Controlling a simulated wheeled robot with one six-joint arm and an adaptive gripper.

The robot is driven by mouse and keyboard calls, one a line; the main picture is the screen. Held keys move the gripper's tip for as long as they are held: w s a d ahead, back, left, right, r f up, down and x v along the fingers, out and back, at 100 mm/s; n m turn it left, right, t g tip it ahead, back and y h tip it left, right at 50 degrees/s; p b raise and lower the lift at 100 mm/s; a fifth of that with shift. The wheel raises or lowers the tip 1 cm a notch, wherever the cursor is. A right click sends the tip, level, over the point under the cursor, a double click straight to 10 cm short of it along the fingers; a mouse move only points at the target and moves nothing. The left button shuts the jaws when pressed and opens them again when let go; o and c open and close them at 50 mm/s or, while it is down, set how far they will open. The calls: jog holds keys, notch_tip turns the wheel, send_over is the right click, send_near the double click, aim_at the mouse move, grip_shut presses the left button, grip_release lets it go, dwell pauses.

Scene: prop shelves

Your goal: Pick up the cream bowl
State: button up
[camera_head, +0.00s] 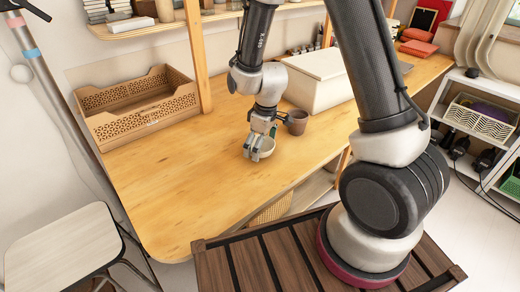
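The cream bowl (266,149) sits on the wooden table, right under my gripper (258,143). My gripper points down at the bowl and partly covers it. One finger shows at the bowl's left side. The bowl looks upright and appears to rest on the tabletop. The view is too small to show whether the fingers touch the rim or are closed on it.
A brown cup (297,122) stands close behind the bowl, to the right. A white box (318,80) is farther back. A wooden crate (140,104) stands at the left. The tabletop (190,185) left and front of the bowl is clear.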

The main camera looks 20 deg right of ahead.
jog(key=shift+f, duration=0.3)
jog(key=c, duration=0.9)
